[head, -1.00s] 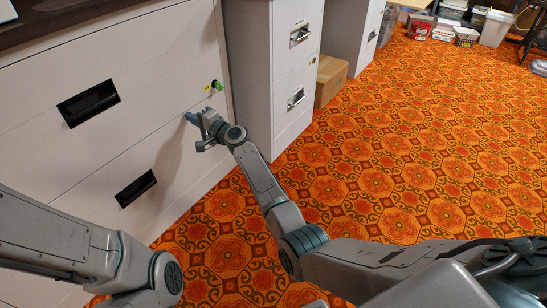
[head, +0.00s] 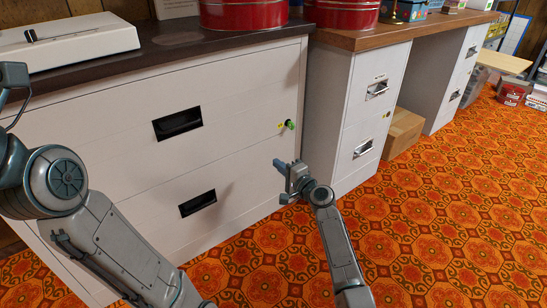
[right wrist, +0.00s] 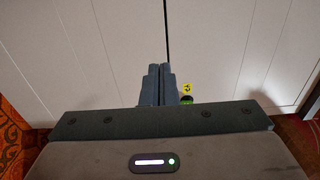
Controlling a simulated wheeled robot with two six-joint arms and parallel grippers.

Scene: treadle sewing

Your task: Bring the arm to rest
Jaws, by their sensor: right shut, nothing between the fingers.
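My right gripper (head: 281,165) is in front of the pale filing cabinet (head: 235,150), a little below its lock. Its two fingers (right wrist: 158,85) are together in the right wrist view, with nothing between them. A green-headed piece (head: 290,124) sticks out at the lock, beside a small yellow tag (head: 281,126). The green piece also shows in the right wrist view (right wrist: 187,99), just right of the fingers and partly hidden. The fingers look apart from it. My left arm is bent at the left of the head view; its gripper is out of frame.
Drawers with dark handles (head: 178,123) look shut. A second cabinet (head: 340,125) and a cardboard box (head: 402,133) stand to the right. Red tins (head: 243,14) stand on the top. Patterned orange carpet (head: 440,220) is open at the right.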

